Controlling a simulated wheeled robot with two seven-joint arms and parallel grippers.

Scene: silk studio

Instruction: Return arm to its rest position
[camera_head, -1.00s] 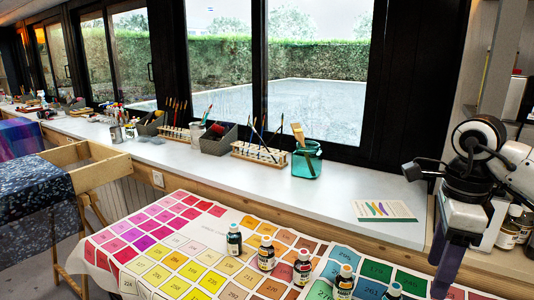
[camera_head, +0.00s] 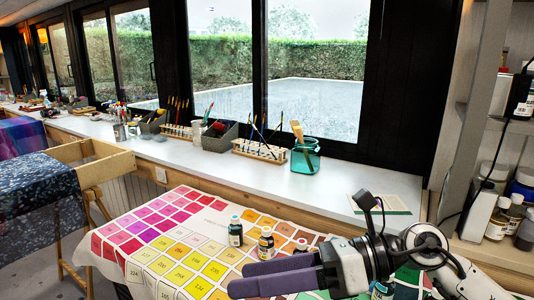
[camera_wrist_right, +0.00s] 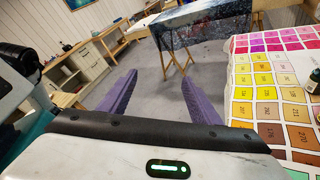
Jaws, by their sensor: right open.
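My right gripper (camera_head: 272,277) is at the lower middle right of the head view, over the near part of the colour-chart cloth. Its purple fingers point left and stand apart with nothing between them. In the right wrist view the open gripper (camera_wrist_right: 152,95) shows against the grey floor, with the colour chart to its right. My right arm (camera_head: 400,250) comes in from the lower right and covers part of the cloth and some bottles. My left gripper is not in the head view.
Small ink bottles (camera_head: 235,231) stand on the colour-chart cloth (camera_head: 190,245). A white sill (camera_head: 220,165) behind carries brush racks (camera_head: 258,151) and a teal jar (camera_head: 305,157). A shelf with jars (camera_head: 498,218) stands at right. A wooden frame (camera_head: 95,160) stands at left.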

